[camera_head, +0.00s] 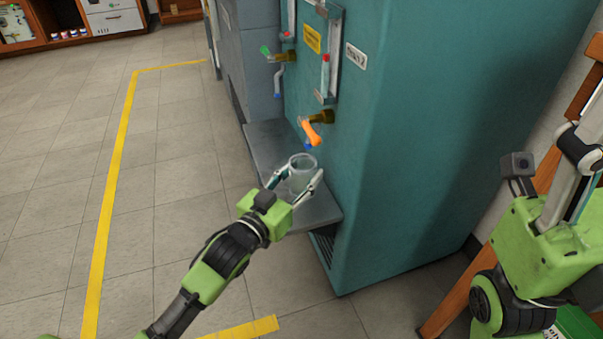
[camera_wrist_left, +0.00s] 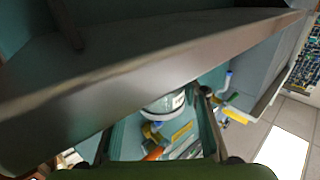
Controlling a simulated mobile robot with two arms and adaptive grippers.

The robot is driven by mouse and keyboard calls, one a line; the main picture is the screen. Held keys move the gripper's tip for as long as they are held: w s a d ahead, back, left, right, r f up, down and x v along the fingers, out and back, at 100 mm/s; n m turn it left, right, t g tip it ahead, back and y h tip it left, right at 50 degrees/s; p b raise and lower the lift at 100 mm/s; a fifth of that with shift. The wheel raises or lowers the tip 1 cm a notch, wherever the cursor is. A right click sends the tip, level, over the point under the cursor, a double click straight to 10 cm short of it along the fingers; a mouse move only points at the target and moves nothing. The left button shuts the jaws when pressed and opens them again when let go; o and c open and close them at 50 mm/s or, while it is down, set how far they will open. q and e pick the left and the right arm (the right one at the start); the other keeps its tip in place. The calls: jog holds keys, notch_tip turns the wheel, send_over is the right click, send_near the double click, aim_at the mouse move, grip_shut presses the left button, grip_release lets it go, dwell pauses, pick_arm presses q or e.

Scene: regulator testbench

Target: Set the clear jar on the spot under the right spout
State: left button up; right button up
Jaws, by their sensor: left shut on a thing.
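The clear jar (camera_head: 302,174) is upright between the fingers of my left gripper (camera_head: 297,180), which is shut on it. It is over the front end of the grey ledge (camera_head: 270,143), just below the right spout (camera_head: 307,143) with the orange handle. I cannot tell whether its base touches the ledge. In the left wrist view the jar (camera_wrist_left: 163,106) is partly hidden behind the large ledge edge (camera_wrist_left: 130,80). The spot itself is not distinguishable. My right gripper (camera_head: 583,165) is at the right edge, its fingertips unclear.
A teal cabinet (camera_head: 420,150) rises behind the ledge. The left spout (camera_head: 283,56), with a green handle, is farther along it. A wooden frame (camera_head: 545,175) stands at the right, near my right arm. The tiled floor (camera_head: 170,140) with yellow lines is open at the left.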

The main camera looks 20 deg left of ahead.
pick_arm(q)
jog(key=o, duration=1.2)
jog(key=v, duration=1.2)
